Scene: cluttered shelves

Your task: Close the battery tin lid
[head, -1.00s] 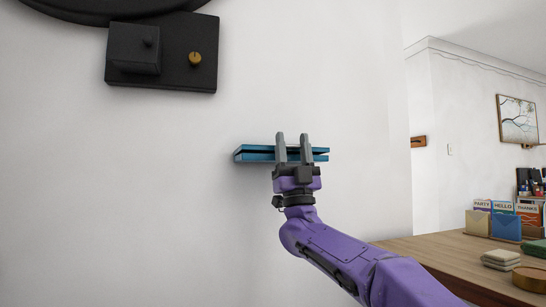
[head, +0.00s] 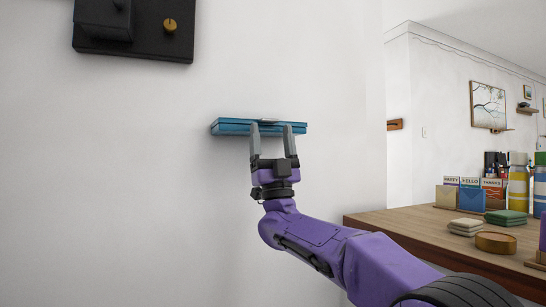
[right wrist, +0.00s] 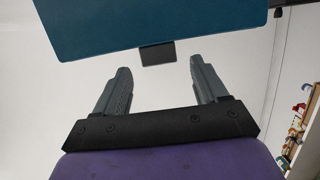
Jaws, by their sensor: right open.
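The blue battery tin (head: 232,127) is a flat box high on the white wall in the head view. Its upper and lower parts lie close together, with only a thin line between them. My right gripper (head: 272,132) is open, its two fingertips overlapping the tin's front in the picture. In the right wrist view the tin's blue face (right wrist: 150,25) lies beyond the open, empty fingers, with a small dark tab (right wrist: 157,53) on its near edge. Contact cannot be told. My left gripper is out of view.
A black wall panel with a brass knob (head: 169,26) is at upper left. A wooden desk (head: 400,222) at right holds cards, green and cream stacks, a round wooden tin (head: 496,243) and bottles. The wall around the blue tin is clear.

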